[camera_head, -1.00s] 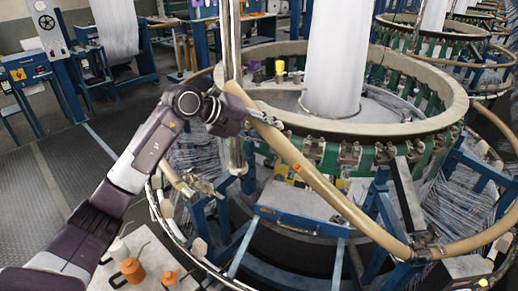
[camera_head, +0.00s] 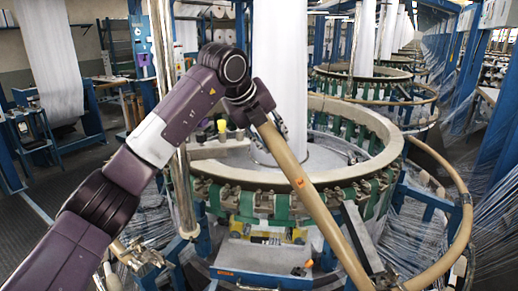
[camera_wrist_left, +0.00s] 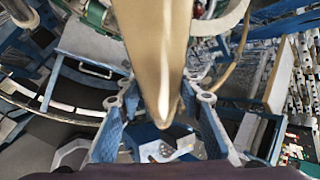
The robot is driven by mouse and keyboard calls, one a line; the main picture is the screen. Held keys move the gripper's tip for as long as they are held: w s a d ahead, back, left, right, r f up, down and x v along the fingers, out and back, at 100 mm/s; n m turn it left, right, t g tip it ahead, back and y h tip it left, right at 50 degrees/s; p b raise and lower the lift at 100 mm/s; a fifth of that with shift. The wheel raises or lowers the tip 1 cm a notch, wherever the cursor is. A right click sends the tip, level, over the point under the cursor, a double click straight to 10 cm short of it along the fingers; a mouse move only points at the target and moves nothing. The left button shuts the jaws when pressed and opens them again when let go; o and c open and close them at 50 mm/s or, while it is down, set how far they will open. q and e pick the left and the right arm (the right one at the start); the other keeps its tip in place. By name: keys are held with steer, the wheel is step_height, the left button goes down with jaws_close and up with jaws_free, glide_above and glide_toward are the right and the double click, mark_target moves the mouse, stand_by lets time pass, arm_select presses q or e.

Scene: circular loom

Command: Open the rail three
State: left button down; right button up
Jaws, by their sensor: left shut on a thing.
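The rail is a tan, rounded bar (camera_head: 299,181) with a small orange mark. In the head view it slants from my left gripper down to a metal joint near the bottom edge. My left gripper (camera_head: 257,106) is shut on its upper end, which is raised above the loom's ring. In the left wrist view the rail (camera_wrist_left: 158,45) runs between the two fingers of my left gripper (camera_wrist_left: 162,108), its tip showing between them. My right gripper is not in view.
The loom's round ring (camera_head: 385,155) with green bands lies behind the rail. A shiny upright post (camera_head: 184,190) stands left of it. Another curved tan rail (camera_head: 462,225) bends around the right side. A white fabric column (camera_head: 280,70) rises from the middle.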

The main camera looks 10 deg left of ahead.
arm_select(q)
steer(key=shift+w+d+r, duration=0.2)
steer(key=shift+d, duration=0.25)
steer(key=shift+w+d+r, duration=0.15)
steer(key=shift+d+r, duration=0.05)
steer(key=shift+d, duration=0.25)
steer(key=c, duration=1.7)
jaws_free()
steer(key=o, duration=0.3)
steer(key=shift+w, duration=0.1)
steer(key=shift+o, duration=0.2)
steer(key=shift+s+a+r, duration=0.15)
steer(key=shift+s+r, duration=0.1)
steer(key=shift+r, duration=0.25)
steer(key=v, duration=1)
steer(key=shift+s+r, duration=0.25)
steer(key=shift+r, duration=0.1)
